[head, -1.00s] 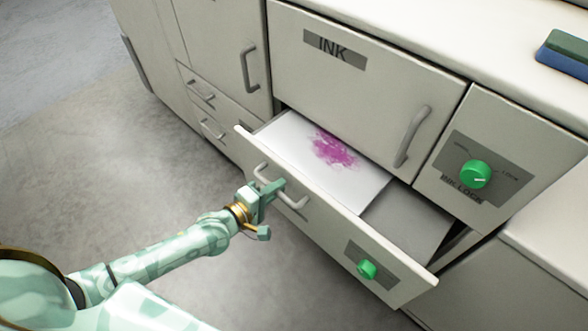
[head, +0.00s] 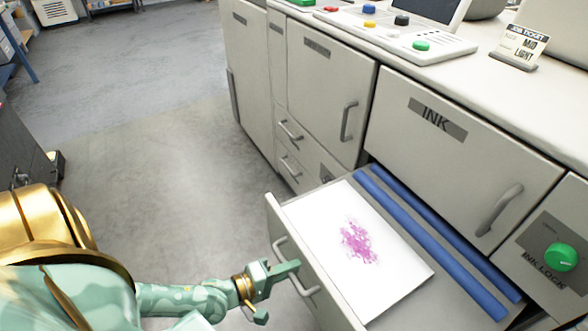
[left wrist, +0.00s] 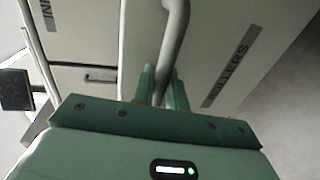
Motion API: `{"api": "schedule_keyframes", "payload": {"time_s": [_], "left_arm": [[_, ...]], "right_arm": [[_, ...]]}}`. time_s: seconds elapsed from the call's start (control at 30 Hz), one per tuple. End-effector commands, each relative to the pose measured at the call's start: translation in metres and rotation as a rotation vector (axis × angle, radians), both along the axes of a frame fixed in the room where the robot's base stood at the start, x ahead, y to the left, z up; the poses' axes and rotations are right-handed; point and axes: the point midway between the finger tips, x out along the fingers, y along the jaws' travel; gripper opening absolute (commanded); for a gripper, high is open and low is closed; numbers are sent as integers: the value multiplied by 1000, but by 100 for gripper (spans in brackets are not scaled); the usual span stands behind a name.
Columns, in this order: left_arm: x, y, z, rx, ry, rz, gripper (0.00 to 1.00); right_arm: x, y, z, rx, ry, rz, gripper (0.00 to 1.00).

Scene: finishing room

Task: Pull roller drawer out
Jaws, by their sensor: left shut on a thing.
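The roller drawer (head: 285,218) stands pulled out below the INK door. It holds a white sheet (head: 335,222) with a pink stain, and blue rollers (head: 440,245) lie at its back. In the left wrist view its front (left wrist: 225,45) bears a label ending in "LLERS". My left gripper (head: 290,268) is shut on the drawer's grey handle (head: 306,283); the handle bar (left wrist: 174,45) runs between the fingers in the left wrist view. My right gripper is not in view.
The INK door (head: 455,150) above is closed. The green INK LOCK knob (head: 561,257) is at the right. A control panel (head: 410,35) and a job ticket sign (head: 522,45) stand on the counter. Open floor (head: 150,130) lies at the left.

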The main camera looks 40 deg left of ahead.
Motion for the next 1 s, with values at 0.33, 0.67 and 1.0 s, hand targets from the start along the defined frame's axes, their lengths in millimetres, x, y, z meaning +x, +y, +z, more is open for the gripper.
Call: {"api": "schedule_keyframes", "payload": {"time_s": [0.33, 0.67, 1.0], "left_arm": [[-1, 0, -2, 1, 4, -1, 33], [0, 0, -1, 1, 2, 0, 33], [-27, 9, 7, 3, 3, -2, 33]], "right_arm": [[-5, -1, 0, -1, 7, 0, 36], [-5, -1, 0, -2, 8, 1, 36], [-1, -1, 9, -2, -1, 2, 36]]}}
